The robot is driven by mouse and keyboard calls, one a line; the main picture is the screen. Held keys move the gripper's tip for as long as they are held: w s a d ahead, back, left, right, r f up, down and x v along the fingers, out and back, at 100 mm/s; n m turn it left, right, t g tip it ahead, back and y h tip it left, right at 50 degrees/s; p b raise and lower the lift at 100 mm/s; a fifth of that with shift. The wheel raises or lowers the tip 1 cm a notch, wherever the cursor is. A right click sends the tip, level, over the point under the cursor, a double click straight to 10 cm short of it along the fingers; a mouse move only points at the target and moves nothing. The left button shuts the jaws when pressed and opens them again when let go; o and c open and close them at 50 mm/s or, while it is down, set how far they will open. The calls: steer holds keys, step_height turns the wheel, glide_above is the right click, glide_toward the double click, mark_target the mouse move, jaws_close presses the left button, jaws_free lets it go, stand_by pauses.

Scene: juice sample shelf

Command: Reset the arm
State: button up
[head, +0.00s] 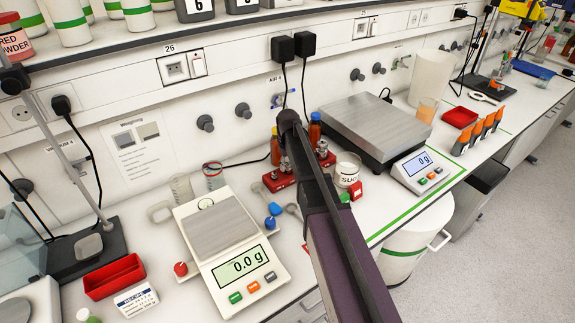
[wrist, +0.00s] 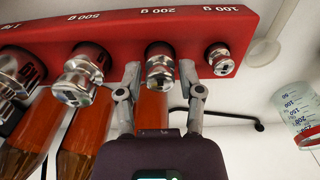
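My gripper (wrist: 160,78) shows in the wrist view with its two grey fingers spread. A silver weight (wrist: 160,68) at the 200 g label of the red weight rack (wrist: 190,22) appears between the fingertips, with a gap visible on each side. Whether the fingers are level with it in depth is hard to tell. In the head view my dark arm reaches over the bench toward the red rack (head: 272,182), and my gripper is hidden there.
More weights (wrist: 220,58) sit along the rack. Amber bottles (wrist: 85,135) are close by, and a glass beaker (wrist: 298,115) stands to the right. In the head view a small balance (head: 240,268) reads 0.0 g, and a large scale (head: 375,128) stands right of the arm.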

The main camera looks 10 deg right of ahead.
steer(key=shift+o, duration=0.9)
steer(key=shift+r, duration=0.1)
